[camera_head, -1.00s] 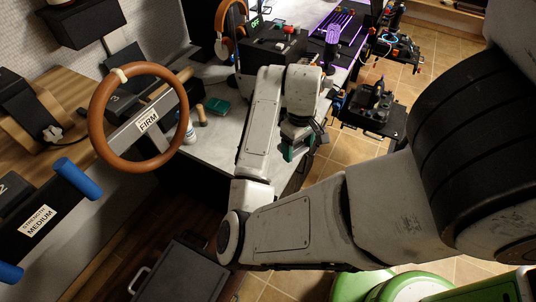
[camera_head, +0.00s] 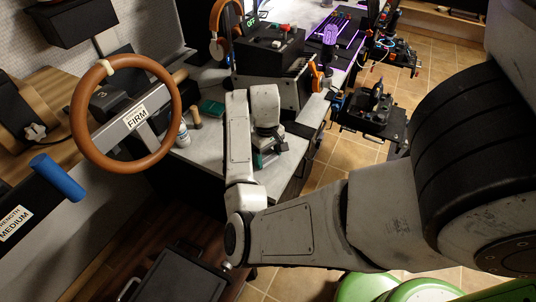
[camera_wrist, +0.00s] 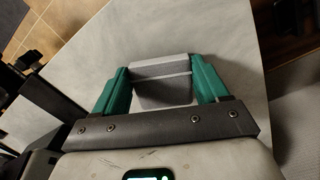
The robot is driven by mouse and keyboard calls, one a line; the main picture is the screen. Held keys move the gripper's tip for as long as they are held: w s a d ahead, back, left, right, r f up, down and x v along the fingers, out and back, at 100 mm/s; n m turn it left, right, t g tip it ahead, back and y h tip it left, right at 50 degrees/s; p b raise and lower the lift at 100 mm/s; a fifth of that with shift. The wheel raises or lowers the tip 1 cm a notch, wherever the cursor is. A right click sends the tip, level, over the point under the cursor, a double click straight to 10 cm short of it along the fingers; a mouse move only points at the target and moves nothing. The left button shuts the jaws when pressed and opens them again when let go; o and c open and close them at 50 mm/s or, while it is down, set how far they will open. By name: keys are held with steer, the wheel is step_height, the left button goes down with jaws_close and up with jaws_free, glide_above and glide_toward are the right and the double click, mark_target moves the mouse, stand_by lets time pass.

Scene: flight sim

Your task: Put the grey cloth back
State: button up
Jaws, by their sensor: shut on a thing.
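My gripper (camera_wrist: 160,78) has green fingers and is shut on a grey folded cloth (camera_wrist: 162,93) in the wrist view. The cloth looks like a small flat pad with a lighter line across it, held between the two fingers. Below it is the pale grey desk top (camera_wrist: 205,38); I cannot tell whether the cloth touches it. In the head view my gripper (camera_head: 262,160) is over the desk near its front right edge, mostly hidden by my wrist, and the cloth cannot be made out there.
A brown steering wheel (camera_head: 82,104) stands left of my arm. A green item (camera_head: 212,107) and a white bottle (camera_head: 183,136) are on the desk. A black control box (camera_head: 268,52) stands behind my gripper. A joystick unit (camera_head: 372,115) is to the right.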

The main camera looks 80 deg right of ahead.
mark_target(267, 156)
steer(key=shift+f, duration=0.15)
steer(key=o, duration=1)
step_height(267, 156, up, 12)
steer(key=n+h+p, duration=0.1)
steer(key=h+p, duration=0.2)
steer(key=s+a+f+n+y, duration=0.1)
steer(key=a+f+n, duration=0.1)
steer(key=a, duration=0.7)
steer(key=s+a+f+n+t, duration=0.1)
steer(key=s+a+f+n, duration=0.1)
steer(key=a+f, duration=0.3)
steer(key=s+a+f+n+y, duration=0.1)
steer(key=s+a+f, duration=0.1)
steer(key=a, duration=1.1)
steer(key=shift+a+f+n+y, duration=0.15)
steer(key=shift+a+f+n, duration=0.05)
steer(key=shift+f, duration=0.2)
steer(key=shift+a+f+n+y, duration=0.15)
steer(key=shift+f+n, duration=0.05)
steer(key=shift+f, duration=0.15)
